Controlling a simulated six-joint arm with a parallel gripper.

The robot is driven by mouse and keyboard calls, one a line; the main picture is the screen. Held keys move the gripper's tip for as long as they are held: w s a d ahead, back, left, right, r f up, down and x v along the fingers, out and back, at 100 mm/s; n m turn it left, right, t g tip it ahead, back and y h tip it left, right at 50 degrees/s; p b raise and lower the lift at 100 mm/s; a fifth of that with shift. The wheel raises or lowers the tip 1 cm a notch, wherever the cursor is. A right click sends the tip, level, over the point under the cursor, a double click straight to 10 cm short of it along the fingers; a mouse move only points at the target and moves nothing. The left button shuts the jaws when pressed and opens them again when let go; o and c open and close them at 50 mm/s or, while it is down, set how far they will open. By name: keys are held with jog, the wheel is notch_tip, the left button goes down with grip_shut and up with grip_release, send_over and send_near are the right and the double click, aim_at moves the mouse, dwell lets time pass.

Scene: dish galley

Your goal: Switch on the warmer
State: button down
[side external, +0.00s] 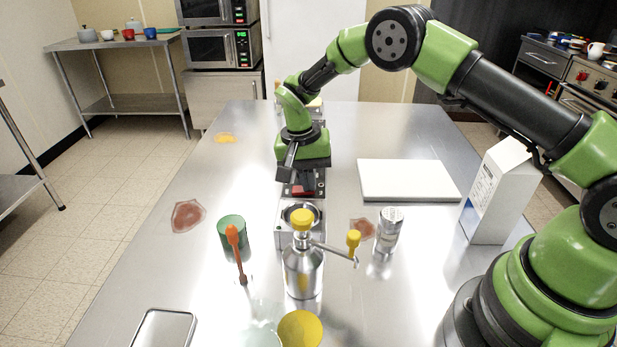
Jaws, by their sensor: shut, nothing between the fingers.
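A small grey metal unit with a dark round ring on top (285,222), which looks like the warmer, stands in the middle of the steel table. My gripper (303,184) is over its far end, pointing down, shut and empty. A red part (308,190) shows right at the fingertips. It may be the warmer's switch, but I cannot tell its position or whether the fingers touch it. The silver dispenser with yellow knobs (302,270) stands in front and hides part of the unit.
A silver canister (390,225), white board (407,180) and white carton (494,195) are right. A yellow bowl (300,329) and a tray (164,313) are in front. The table's far left is mostly clear.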

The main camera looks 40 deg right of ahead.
aim_at(292, 190)
jog(key=shift+f, duration=0.2)
jog(key=shift+w+a+r, duration=0.2)
jog(key=shift+w+a, duration=0.3)
dwell(0.3)
notch_tip(292, 190, up, 14)
jog(key=w+a, duration=0.1)
jog(key=shift+w+a, duration=0.15)
jog(key=shift+a, duration=0.05)
dwell(0.4)
